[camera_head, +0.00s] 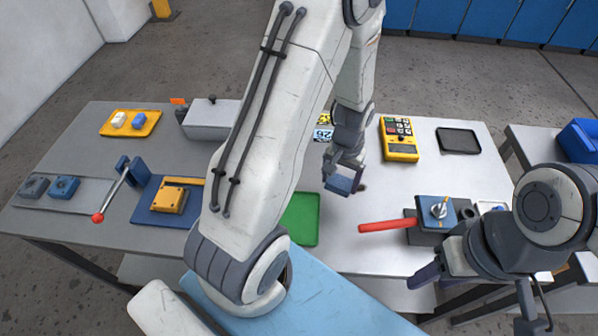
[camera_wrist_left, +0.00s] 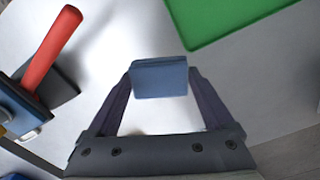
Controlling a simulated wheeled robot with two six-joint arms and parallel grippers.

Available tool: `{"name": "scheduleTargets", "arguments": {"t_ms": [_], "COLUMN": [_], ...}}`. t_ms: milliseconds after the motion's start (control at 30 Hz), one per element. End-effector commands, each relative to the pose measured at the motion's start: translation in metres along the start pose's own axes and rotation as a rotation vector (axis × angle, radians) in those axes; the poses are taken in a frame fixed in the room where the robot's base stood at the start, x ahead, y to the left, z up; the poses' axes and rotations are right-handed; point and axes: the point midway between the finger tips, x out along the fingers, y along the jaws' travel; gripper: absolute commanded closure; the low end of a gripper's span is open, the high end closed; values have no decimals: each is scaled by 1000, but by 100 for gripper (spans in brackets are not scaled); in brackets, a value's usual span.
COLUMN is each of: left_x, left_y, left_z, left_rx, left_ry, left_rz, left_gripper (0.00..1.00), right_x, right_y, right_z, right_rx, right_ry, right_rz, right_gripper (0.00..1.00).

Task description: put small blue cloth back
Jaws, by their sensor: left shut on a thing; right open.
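The small blue cloth (camera_head: 338,184) looks like a flat folded block. It is held between the fingertips of my left gripper (camera_head: 345,178), above the grey table right of centre. In the left wrist view the cloth (camera_wrist_left: 160,78) sits squarely between both fingers, with bare table under and around it. A green tray (camera_head: 303,222) lies left of the held cloth, partly hidden by my left arm; it also shows in the wrist view (camera_wrist_left: 225,22). My right gripper (camera_head: 428,274) is open at the table's front right, below the valve block.
A valve with a red handle (camera_head: 385,226) stands right of the cloth. A yellow meter (camera_head: 399,140) and black tray (camera_head: 458,140) lie behind. A yellow tray (camera_head: 152,120) with small white and blue pieces is at the back left. A red-knobbed lever (camera_head: 115,190) stands left.

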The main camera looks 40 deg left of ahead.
Motion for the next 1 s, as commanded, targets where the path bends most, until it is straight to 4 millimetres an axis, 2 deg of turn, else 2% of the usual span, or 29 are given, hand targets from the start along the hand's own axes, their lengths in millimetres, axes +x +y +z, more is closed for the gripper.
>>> {"name": "scheduleTargets", "arguments": {"t_ms": [33,133,267,367,800,1000], "left_x": [-4,-22,-39,-40,13,24], "left_y": [-10,-24,-34,-45,-137,-154], "left_z": [-3,-2,1,3,5,5], "left_rx": [-80,-228,-357,-399,-402,-399], "left_ry": [11,10,5,-1,-3,-1], "left_rz": [1,2,1,0,1,1], "left_gripper": [75,75,75,75,75,75], "right_x": [14,25,32,31,11,9], "right_y": [1,2,2,2,1,1], "right_z": [1,2,2,2,1,1], "right_rx": [0,-1,-1,-1,-1,-1], "right_ry": [-1,-1,-1,-1,0,-1], "right_rz": [0,0,0,0,0,0], "right_gripper": [50,50,50,50,50,50]}}
